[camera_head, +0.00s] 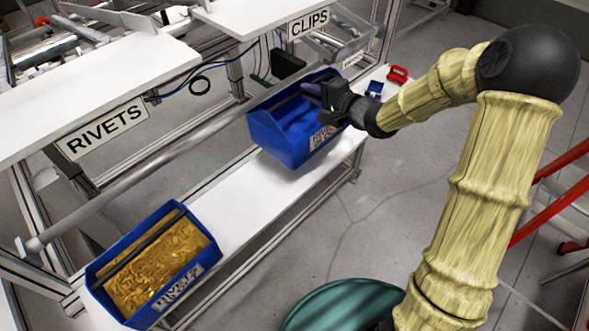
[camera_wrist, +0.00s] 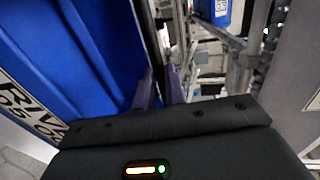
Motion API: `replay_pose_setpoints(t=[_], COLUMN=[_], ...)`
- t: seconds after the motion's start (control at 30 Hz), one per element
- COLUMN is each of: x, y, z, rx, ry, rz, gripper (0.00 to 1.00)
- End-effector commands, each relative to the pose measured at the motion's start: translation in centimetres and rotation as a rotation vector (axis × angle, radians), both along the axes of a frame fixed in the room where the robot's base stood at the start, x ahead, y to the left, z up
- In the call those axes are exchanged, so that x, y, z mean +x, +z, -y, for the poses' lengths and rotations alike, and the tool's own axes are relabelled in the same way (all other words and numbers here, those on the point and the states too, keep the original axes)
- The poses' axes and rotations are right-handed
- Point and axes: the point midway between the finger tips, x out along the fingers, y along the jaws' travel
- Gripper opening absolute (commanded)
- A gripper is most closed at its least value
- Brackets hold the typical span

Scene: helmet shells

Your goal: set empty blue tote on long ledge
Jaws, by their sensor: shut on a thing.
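The empty blue tote (camera_head: 280,140) is over the far part of the long white ledge (camera_head: 238,197) in the head view. The tote looks roughly level. I cannot tell whether its bottom touches the ledge. A label shows on its front, partly readable.
A second blue tote (camera_head: 203,272) full of gold rivets stands at the near end of the ledge. A red item (camera_head: 397,74) and a small blue item (camera_head: 374,88) lie at the far end. Bare ledge shows between the totes. RIVETS (camera_head: 104,127) and CLIPS (camera_head: 308,22) signs hang above.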

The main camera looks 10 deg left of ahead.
Motion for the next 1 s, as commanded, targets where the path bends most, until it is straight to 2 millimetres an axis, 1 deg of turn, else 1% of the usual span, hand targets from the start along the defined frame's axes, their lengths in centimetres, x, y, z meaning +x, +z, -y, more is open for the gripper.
replay_pose_setpoints(t=[0.03, 0.07, 0.47, 0.57, 0.8, 0.9, 1.0], x=[0.0, 0.0, 0.0, 0.0, 0.0, 0.1, 0.1], y=[-0.9, -1.0, -1.0, -2.0, -6.0, -6.6, -6.7], z=[-0.1, -0.1, 0.0, 0.0, 0.0, 0.0, 0.1], rx=[0.001, 0.002, 0.001, 0.002, 0.002, 0.002, 0.002], ry=[0.001, 0.001, -0.001, -0.001, 0.000, 0.000, -0.001], rz=[0.002, 0.002, 0.001, -0.002, -0.004, 0.001, 0.003], gripper=[0.00, 0.00, 0.00, 0.00, 0.00, 0.00, 0.00])
